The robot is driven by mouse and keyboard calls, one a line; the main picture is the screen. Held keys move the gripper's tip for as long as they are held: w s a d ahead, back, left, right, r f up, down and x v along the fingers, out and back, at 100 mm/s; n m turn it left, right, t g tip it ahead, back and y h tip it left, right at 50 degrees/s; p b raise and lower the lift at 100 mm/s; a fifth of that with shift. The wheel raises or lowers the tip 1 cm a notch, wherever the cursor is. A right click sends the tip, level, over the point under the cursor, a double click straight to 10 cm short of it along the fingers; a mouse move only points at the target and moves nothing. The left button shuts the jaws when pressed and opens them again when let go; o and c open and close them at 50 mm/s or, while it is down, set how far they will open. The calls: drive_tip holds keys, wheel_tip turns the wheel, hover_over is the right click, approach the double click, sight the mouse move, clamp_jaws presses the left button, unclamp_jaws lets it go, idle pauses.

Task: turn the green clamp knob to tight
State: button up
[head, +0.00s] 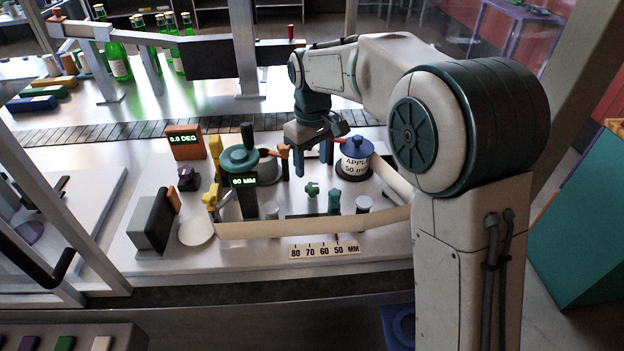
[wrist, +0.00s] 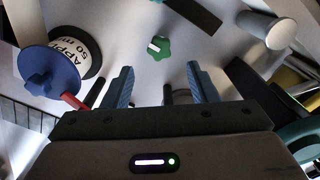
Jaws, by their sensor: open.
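The green clamp knob (head: 312,190) is a small lobed knob on the light work plate, below my gripper in the head view. In the wrist view the same green knob (wrist: 163,49) shows with a white mark on it, just beyond and between the fingertips. My gripper (head: 313,168) points down, open, with its two blue fingers apart. In the wrist view my gripper (wrist: 160,78) has nothing between its fingers, and the knob is apart from both. The knob's tight marking cannot be made out.
A blue-topped reel marked APPLE 50 (head: 354,168) stands close right of my gripper. A pale band (head: 300,229) and a scale (head: 324,250) lie in front. Green bottles (head: 118,62) stand behind.

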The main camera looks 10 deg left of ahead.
sight(312, 186)
wheel_tip(312, 186, down, 7)
drive_tip(key=shift+r+p, duration=0.15)
drive_tip(key=shift+p, duration=0.15)
drive_tip(key=c, duration=1)
